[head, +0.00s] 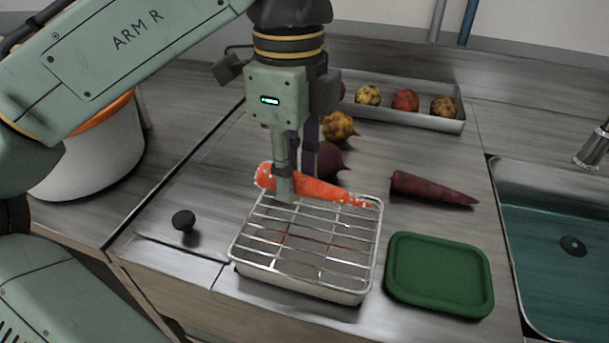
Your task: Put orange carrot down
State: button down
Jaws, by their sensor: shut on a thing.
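An orange carrot (325,190) with pale specks lies level in my gripper (285,185). The gripper points down and is shut on the carrot's thicker left part, with one finger in front of it. The thin tip points right. The carrot is over the back edge of a metal tray with a wire rack (305,240). I cannot tell whether the carrot touches the rack.
A dark purple carrot (433,188) lies at right, behind a green tray (438,273). Behind my gripper are a dark beet (328,160) and a yellow knobbly vegetable (340,126). A long metal tray (425,119) holds several round vegetables. A sink (560,215) is at right, a white pot (95,155) at left.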

aim_at(304, 176)
jog(key=w, duration=0.1)
jog(key=w+d, duration=0.1)
jog(key=w, duration=0.1)
jog(key=shift+w+d+f, duration=0.15)
jog(key=shift+d, duration=0.05)
jog(key=shift+f, duration=1.75)
jog(key=shift+f, duration=0.15)
jog(key=c, duration=1.3)
grip_release()
jog(key=shift+f, duration=0.1)
jog(key=shift+c, duration=0.2)
notch_tip(304, 176, up, 12)
jog(key=p, duration=0.2)
jog(key=shift+w+r, duration=0.2)
jog(key=shift+r, duration=0.05)
